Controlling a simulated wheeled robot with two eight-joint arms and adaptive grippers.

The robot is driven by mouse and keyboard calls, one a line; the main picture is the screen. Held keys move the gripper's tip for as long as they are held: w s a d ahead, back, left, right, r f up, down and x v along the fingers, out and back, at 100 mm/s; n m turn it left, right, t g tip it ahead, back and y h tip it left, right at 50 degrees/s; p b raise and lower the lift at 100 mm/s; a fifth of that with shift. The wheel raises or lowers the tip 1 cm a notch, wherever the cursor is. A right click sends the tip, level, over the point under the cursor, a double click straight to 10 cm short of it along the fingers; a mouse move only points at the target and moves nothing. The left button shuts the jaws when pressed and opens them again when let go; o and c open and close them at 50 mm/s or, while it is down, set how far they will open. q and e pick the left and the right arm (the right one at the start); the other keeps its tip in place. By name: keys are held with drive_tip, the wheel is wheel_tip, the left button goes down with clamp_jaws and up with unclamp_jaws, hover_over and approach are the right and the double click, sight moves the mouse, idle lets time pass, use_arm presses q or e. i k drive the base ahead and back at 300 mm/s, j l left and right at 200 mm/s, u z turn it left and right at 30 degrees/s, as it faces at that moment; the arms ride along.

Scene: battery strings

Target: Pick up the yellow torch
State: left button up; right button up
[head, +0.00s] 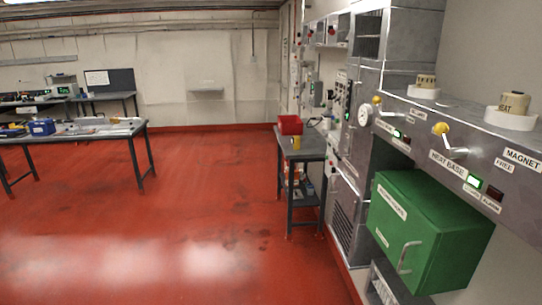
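A small yellow upright object (296,142) stands on the small grey table (314,152) in the middle distance, right of centre. It is too small to tell for sure whether it is the torch. It is just in front of a red bin (290,125). Neither of my grippers is in view.
A green box (430,235) with a handle and a grey machine panel with yellow-knobbed levers (440,128) fill the near right. A workbench (85,133) with a blue box (42,127) stands at the left. The red floor (200,200) between is clear.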

sight(296, 140)
drive_tip(key=i, duration=2.45)
drive_tip(key=i+z, duration=0.15)
drive_tip(key=i, duration=0.35)
drive_tip(key=i+j+z, duration=0.2)
drive_tip(key=i, duration=0.25)
drive_tip(key=i+j+z, duration=0.15)
drive_tip(key=i, duration=0.3)
drive_tip(key=i+j+z, duration=0.15)
drive_tip(key=i, duration=0.3)
drive_tip(key=i+j+z, duration=0.9)
drive_tip(key=k+l, duration=0.05)
drive_tip(key=k, duration=0.05)
